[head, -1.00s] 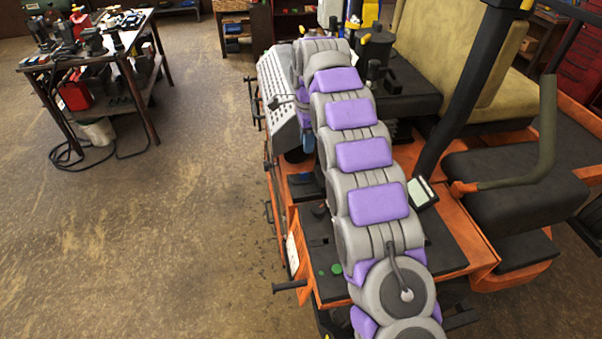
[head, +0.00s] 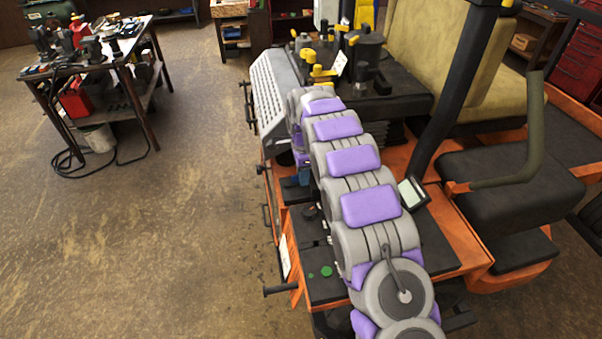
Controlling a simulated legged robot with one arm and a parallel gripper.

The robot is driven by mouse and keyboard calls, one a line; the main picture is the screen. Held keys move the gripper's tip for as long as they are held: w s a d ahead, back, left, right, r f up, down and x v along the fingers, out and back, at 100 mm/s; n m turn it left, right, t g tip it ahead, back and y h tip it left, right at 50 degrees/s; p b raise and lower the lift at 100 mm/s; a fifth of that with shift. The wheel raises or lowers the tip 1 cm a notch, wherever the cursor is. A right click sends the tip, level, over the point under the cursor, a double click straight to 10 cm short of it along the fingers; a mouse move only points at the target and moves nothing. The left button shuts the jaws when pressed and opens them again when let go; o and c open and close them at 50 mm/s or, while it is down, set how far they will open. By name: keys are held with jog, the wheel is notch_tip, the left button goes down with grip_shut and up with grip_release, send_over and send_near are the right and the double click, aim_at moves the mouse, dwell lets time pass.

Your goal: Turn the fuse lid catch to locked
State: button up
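My arm, grey with purple pads, reaches from the bottom of the head view up over the orange mower (head: 462,262). Its far end bends down beside the grey louvred panel (head: 268,92), and my gripper's fingers are hidden behind the arm links. I cannot make out the fuse lid or its catch. A small blue part (head: 304,176) shows beside the arm's far end; I cannot tell what it is. A dark deck (head: 325,287) with green round knobs (head: 326,271) lies to the left of the arm's near part.
Yellow-topped levers (head: 318,72) and a black cylinder (head: 365,62) stand just beyond the arm. A dark post (head: 455,100), seats (head: 515,190) and a small display (head: 412,194) are on the right. A cluttered workbench (head: 95,68) stands at the left. Floor between is clear.

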aim_at(290, 182)
jog(key=a, duration=0.3)
jog(key=shift+a+f, duration=0.25)
jog(key=shift+a, duration=0.1)
jog(key=c, duration=0.3)
jog(key=shift+a, duration=0.2)
jog(key=shift+c, duration=0.7)
jog(key=shift+s+d+r, duration=0.1)
jog(key=shift+d, duration=0.1)
jog(key=shift+c, duration=0.8)
jog(key=shift+d, duration=0.95)
grip_shut()
jog(key=shift+a, duration=0.15)
